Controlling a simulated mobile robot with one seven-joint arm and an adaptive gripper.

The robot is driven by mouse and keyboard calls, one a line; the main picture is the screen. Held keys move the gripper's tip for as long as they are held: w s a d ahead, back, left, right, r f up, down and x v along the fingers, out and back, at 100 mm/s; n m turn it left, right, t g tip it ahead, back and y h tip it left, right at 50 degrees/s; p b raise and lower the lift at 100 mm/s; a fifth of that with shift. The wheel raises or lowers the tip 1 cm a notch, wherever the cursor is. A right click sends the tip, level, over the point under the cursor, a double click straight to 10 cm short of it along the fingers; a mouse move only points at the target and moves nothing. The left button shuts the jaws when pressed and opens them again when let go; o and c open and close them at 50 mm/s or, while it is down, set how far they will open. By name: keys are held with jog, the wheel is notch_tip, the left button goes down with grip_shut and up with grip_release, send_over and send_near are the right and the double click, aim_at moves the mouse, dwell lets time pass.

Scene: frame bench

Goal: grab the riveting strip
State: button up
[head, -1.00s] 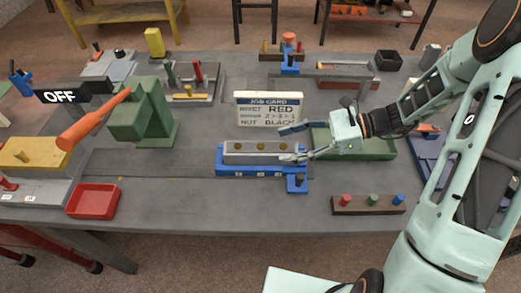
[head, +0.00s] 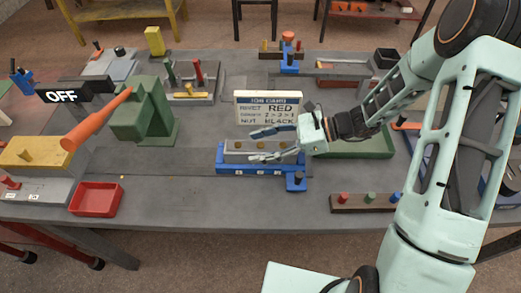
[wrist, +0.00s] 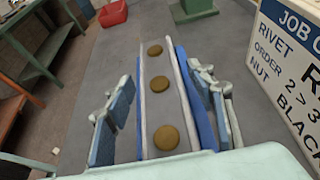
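The riveting strip (head: 230,147) is a long grey bar with three round brass rivets on top. It sits in a blue fixture (head: 228,168) at the middle of the bench. In the wrist view the strip (wrist: 158,112) runs lengthwise between my fingers, with the blue fixture (wrist: 193,105) showing along its right side. My gripper (head: 256,145) is open at the strip, one finger on each long side. In the wrist view my gripper (wrist: 162,115) has gaps on both sides and holds nothing. The fingers hide part of the strip in the head view.
A job card (head: 268,106) stands close behind the fixture, near my gripper. A green tray (head: 370,147) lies under my forearm. A red tray (head: 95,200), a green press (head: 145,115) with an orange handle, and a peg block (head: 360,203) stand around. The front-centre bench is clear.

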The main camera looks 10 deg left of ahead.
grip_shut()
jog(key=shift+r, duration=0.1)
